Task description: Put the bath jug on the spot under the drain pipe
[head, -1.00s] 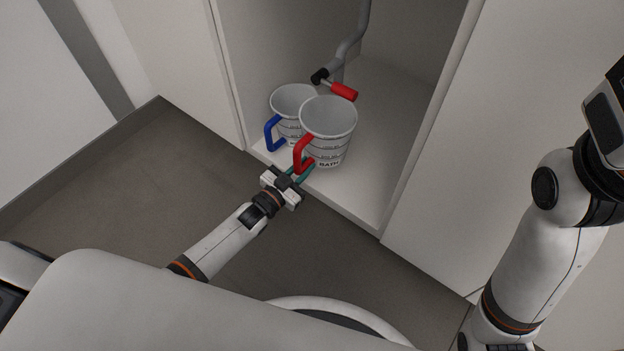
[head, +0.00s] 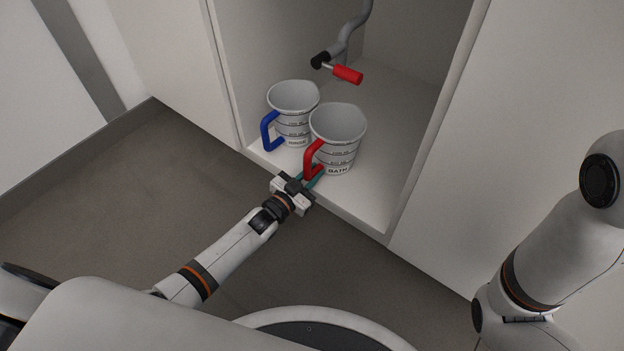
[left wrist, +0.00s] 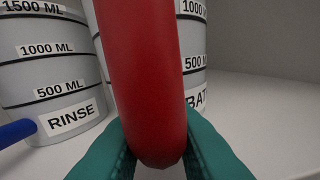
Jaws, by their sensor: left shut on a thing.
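The bath jug (head: 338,128) is a grey measuring jug with a red handle and a BATH label, upright near the cabinet's front edge. My left gripper (head: 313,180) is shut on its red handle. In the left wrist view, the red handle (left wrist: 143,75) stands between the teal fingers (left wrist: 150,158). I cannot tell whether the jug touches the floor. The drain pipe (head: 357,28) comes down at the back, with a black end (head: 320,61). No mark shows for the spot under it; the jugs hide part of that floor. My right gripper is out of view.
The rinse jug (head: 292,98), with a blue handle, stands just left of the bath jug; it also shows in the left wrist view (left wrist: 50,75). A red valve handle (head: 348,74) sticks out beside the pipe end. Cabinet floor (head: 385,150) to the right is clear.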

